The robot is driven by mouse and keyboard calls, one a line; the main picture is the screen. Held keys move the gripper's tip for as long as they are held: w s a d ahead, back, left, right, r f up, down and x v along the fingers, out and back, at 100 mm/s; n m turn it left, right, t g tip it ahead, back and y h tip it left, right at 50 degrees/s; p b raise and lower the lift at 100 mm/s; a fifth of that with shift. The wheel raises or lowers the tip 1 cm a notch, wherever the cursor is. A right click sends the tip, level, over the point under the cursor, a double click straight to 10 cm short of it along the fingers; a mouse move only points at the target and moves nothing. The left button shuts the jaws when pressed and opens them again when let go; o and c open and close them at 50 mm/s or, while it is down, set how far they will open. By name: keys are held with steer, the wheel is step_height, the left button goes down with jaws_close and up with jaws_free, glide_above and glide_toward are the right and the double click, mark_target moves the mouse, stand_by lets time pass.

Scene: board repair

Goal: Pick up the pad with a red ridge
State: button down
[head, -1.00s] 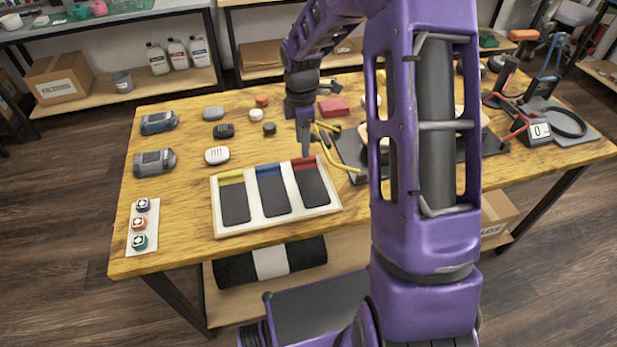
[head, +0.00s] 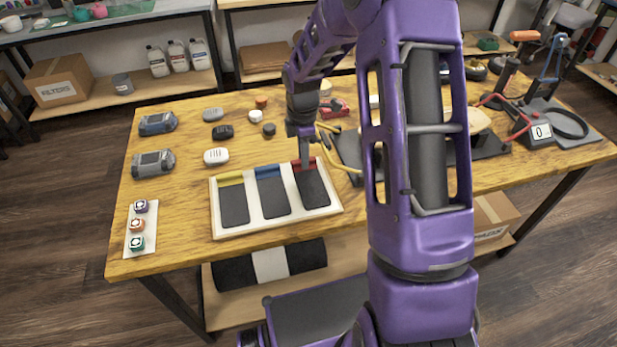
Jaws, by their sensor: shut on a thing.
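The pad with a red ridge (head: 313,188) is the rightmost of three dark pads in a white tray (head: 276,228). It appears to lie in its slot. My gripper (head: 304,164) points down at the far end of this pad and is shut on its red ridge. The fingertips are small here and partly merge with the ridge. The pad with a blue ridge (head: 273,196) lies in the middle slot, and the pad with a yellow ridge (head: 234,205) lies in the left slot.
Yellow-handled pliers (head: 345,165) lie close right of my gripper. Two grey devices (head: 153,163), several small rounded items (head: 216,157) and a white strip with coloured buttons (head: 138,225) are on the left. Bare wood surrounds the tray's left side.

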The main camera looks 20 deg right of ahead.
stand_by(0.3)
steer(key=shift+r, duration=0.6)
step_height(320, 180, up, 2)
steer(key=shift+r+p, duration=0.2)
steer(key=shift+p, duration=0.25)
steer(key=s+p, duration=0.1)
steer(key=s, duration=1.7)
steer(key=shift+r+p, duration=0.35)
steer(key=shift+p, duration=0.2)
steer(key=shift+r+p, duration=1.65)
steer(key=shift+p, duration=0.1)
